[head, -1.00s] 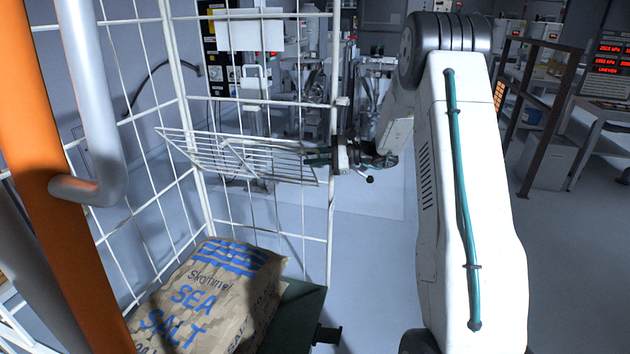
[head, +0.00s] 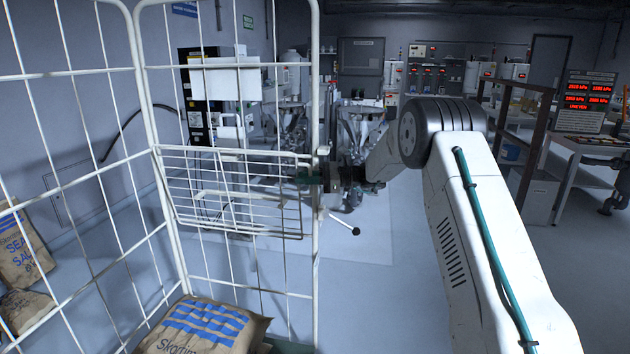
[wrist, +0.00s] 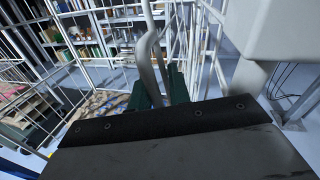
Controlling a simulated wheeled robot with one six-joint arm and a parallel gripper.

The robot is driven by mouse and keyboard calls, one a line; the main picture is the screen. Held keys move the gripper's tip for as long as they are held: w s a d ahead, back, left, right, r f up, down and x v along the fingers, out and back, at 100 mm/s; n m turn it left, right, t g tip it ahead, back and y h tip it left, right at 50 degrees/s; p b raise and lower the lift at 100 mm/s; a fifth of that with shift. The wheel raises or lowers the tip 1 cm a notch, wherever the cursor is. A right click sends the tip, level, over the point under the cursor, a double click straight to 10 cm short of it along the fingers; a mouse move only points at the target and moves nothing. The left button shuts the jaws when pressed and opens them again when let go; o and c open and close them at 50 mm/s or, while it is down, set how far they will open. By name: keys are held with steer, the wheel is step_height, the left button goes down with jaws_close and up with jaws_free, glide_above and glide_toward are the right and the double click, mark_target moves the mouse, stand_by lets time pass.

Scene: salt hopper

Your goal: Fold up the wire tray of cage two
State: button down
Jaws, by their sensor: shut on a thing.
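The wire tray (head: 235,222) is a white grid panel inside a tall white wire cage (head: 315,270). It stands steeply tilted, close to the cage's back mesh. My gripper (head: 318,180) is at the tray's right end, beside the cage's right upright, and is shut on the tray there. In the wrist view my gripper (wrist: 160,88) shows dark green fingers closed around a pale bent wire (wrist: 150,62). The exact contact is partly hidden by the fingers and the dark plate in front. No cage number is readable.
A paper sea salt sack (head: 205,328) lies in the cage below the tray. More sacks (head: 20,250) lie at the far left. The floor right of the cage is open.

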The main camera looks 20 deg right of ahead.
steer(key=shift+f, duration=0.15)
steer(key=c, duration=1.5)
jaws_free()
steer(key=shift+a, duration=0.1)
steer(key=shift+d, duration=0.2)
steer(key=v, duration=0.7)
steer(key=shift+d, duration=0.2)
